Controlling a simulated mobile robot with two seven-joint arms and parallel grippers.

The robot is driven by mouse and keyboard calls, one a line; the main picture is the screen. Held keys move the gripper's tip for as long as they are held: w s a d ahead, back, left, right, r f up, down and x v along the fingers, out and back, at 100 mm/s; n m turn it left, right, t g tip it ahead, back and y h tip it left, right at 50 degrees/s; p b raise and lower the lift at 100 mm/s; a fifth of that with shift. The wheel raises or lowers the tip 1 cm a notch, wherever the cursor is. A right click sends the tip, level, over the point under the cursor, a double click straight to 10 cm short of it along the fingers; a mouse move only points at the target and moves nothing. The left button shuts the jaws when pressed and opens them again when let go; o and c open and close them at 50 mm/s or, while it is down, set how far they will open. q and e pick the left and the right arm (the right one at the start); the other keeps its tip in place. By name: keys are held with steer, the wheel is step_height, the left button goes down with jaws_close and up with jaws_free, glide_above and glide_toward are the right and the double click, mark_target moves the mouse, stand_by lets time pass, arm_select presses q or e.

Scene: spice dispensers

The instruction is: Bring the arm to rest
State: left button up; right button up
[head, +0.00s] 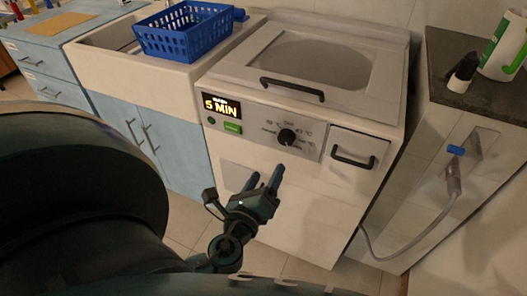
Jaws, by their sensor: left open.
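My left gripper (266,174) is open, with two parallel fingers pointing up in the picture and nothing between them. It appears in front of the white appliance (290,215), below its control panel. I cannot tell how far it is from the appliance's front. Large dark parts of my own arm fill the lower left and hide part of the floor and cabinets. My right gripper is not in view.
The appliance has a dark knob (286,137), a lit "5 MIN" display (221,106) and dark handles. A blue basket (186,31) stands on the white sink at upper left. A hose hangs below.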

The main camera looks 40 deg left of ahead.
arm_select(q)
steer(key=shift+s+d, duration=0.1)
steer(key=shift+s, duration=0.2)
steer(key=shift+r, duration=0.1)
